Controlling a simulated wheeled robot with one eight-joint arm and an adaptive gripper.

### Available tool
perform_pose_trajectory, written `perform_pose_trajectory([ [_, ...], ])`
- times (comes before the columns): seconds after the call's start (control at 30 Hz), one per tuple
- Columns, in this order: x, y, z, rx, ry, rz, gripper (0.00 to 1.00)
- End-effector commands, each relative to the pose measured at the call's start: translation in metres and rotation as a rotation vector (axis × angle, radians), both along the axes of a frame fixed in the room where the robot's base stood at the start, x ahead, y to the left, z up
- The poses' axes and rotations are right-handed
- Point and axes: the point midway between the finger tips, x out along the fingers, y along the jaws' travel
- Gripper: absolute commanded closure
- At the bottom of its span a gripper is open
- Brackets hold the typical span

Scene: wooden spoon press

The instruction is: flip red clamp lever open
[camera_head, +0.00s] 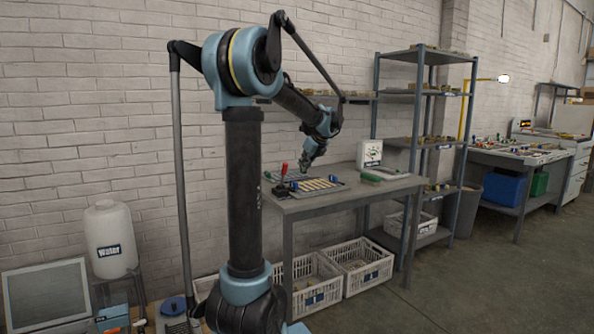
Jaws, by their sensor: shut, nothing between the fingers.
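A small red clamp lever (284,169) stands roughly upright at the left end of the grey workbench (345,202). Its dark clamp body (281,189) sits below it on the bench top. My gripper (304,168) hangs down just right of the red lever, above the bench. It is shut and holds nothing. Whether the fingertips touch the lever cannot be told at this size. A flat press board with pale spoon-like strips (318,184) lies to the right of the clamp, below my gripper.
A white dial box (370,154) and a green item (371,178) stand farther right on the bench. White crates (363,268) sit beneath it. A metal shelf (421,55) rises behind its right end. The bench's front right top is clear.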

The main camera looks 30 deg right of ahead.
Motion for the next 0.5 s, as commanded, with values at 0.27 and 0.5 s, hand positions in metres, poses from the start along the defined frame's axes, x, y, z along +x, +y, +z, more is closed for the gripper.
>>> perform_pose_trajectory([
  [0.27,0.029,0.003,-0.035,-0.001,0.0,0.002,1.0],
  [0.5,0.055,0.004,-0.067,-0.001,0.001,0.002,1.0],
])
